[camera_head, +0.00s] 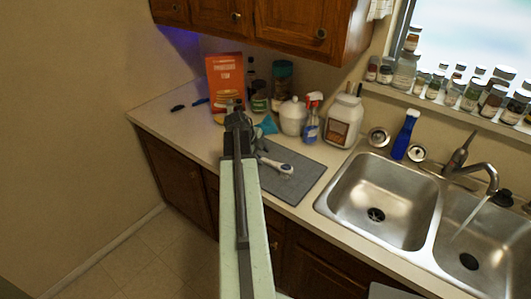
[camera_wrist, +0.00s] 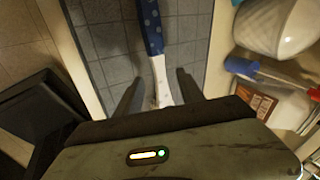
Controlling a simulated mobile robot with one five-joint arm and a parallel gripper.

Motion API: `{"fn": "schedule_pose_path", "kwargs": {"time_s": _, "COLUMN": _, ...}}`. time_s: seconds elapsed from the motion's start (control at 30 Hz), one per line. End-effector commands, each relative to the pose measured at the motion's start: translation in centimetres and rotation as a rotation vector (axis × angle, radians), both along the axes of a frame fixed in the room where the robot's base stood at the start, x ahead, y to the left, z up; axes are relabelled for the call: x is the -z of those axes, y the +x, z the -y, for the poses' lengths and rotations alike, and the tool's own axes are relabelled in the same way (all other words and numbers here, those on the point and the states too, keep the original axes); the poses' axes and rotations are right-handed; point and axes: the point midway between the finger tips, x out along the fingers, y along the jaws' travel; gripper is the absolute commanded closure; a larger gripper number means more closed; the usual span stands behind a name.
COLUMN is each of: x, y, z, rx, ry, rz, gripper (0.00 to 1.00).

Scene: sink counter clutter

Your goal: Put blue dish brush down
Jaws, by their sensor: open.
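The blue dish brush shows in the wrist view as a blue spotted handle (camera_wrist: 151,28) with a white section running down between my fingers. Its top end is cut off by the frame and its lower end is hidden by my gripper. In the head view its white part (camera_head: 276,166) appears on the grey mat (camera_head: 303,183), with the rest hidden behind my arm. My gripper (camera_wrist: 158,76) is open, with one finger on each side of the brush. In the head view my gripper (camera_head: 238,118) is over the counter, its fingertips unclear.
A white lidded jar (camera_head: 293,116), a spray bottle (camera_head: 311,122) and a large labelled jar (camera_head: 343,121) stand behind the mat. An orange-red box (camera_head: 226,82) stands at the back left. The double sink (camera_head: 381,203) is to the right. The mat's right part is clear.

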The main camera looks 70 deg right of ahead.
Motion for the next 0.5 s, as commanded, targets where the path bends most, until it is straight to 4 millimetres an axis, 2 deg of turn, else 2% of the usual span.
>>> {"fn": "schedule_pose_path", "kwargs": {"time_s": 0.03, "x": -1.9, "y": 0.2, "z": -0.6, "rx": -0.001, "ry": 0.0, "rz": 0.0, "gripper": 0.54}}
{"fn": "schedule_pose_path", "kwargs": {"time_s": 0.3, "x": -7.6, "y": 1.3, "z": -3.3, "rx": 0.0, "ry": 0.001, "rz": 0.0, "gripper": 0.54}}
{"fn": "schedule_pose_path", "kwargs": {"time_s": 0.4, "x": -8.7, "y": 1.6, "z": -4.0, "rx": 0.0, "ry": 0.001, "rz": 0.0, "gripper": 0.54}}
{"fn": "schedule_pose_path", "kwargs": {"time_s": 0.5, "x": -9.0, "y": 1.8, "z": -4.3, "rx": 0.0, "ry": 0.0, "rz": 0.0, "gripper": 0.54}}
